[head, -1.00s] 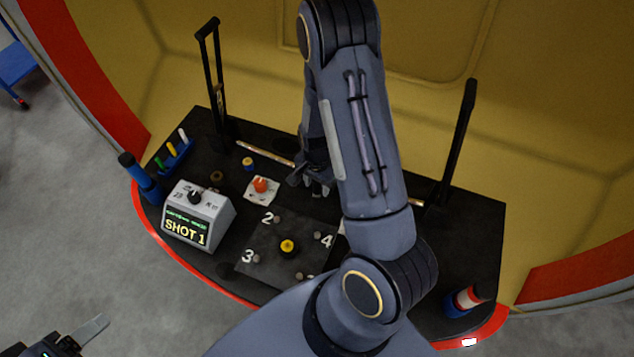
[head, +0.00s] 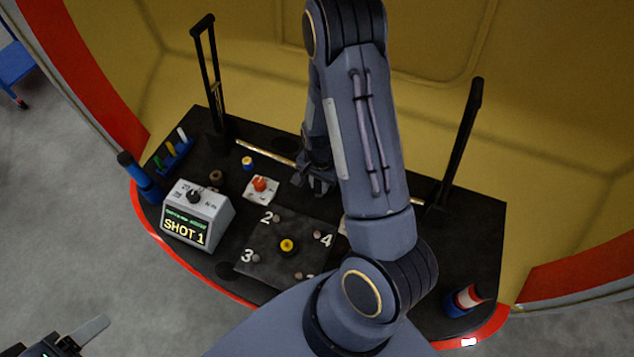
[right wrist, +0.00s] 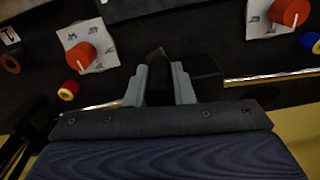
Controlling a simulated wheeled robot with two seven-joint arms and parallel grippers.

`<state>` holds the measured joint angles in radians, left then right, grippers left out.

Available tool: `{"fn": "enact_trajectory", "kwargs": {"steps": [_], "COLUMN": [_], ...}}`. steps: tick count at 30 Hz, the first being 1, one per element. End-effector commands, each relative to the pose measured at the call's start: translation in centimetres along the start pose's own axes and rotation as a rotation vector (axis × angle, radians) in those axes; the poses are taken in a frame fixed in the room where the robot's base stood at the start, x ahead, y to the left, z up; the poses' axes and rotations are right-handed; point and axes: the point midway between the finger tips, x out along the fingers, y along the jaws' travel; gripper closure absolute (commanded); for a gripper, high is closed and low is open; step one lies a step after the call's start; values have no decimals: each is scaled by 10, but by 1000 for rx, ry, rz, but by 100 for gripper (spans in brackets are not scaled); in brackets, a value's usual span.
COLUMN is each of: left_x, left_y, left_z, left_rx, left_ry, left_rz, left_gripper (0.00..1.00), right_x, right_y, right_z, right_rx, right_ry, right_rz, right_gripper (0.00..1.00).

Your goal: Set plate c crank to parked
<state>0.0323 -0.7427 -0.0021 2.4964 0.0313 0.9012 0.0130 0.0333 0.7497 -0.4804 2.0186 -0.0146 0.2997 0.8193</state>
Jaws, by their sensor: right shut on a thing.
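My right gripper (head: 317,186) is low over the back middle of the black table, partly hidden behind my own arm in the head view. In the right wrist view its two grey fingers (right wrist: 159,88) are closed on a narrow dark piece (right wrist: 158,60). Its shape blends into the black surface, so I cannot tell for certain that it is the plate c crank, nor read its setting. A dark block (right wrist: 206,72) is right beside the right finger. My left gripper (head: 82,338) shows only partly at the bottom left, away from the table.
An orange knob (head: 260,184) sits on a white plate. The wrist view shows two such knobs, at left (right wrist: 82,56) and right (right wrist: 290,12). A grey box (head: 197,214) reads SHOT 1.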

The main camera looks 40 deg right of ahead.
Motion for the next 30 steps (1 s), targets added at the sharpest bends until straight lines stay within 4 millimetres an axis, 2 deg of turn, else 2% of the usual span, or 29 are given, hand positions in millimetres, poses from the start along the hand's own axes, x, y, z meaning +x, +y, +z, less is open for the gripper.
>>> {"fn": "enact_trajectory", "kwargs": {"steps": [8,18,30], "left_x": [16,35,54], "left_y": [-7,-16,-25], "left_z": [8,18,28], "left_rx": [0,0,0], "left_ry": [0,0,0], "left_rz": [0,0,0], "left_gripper": [35,35,35], "right_x": [3,3,2], "right_y": [18,40,54], "right_z": [-13,-37,-72], "right_rx": [-202,-524,-896], "right_ry": [2,4,4], "right_rz": [-2,-2,1], "right_gripper": [100,100,100]}}
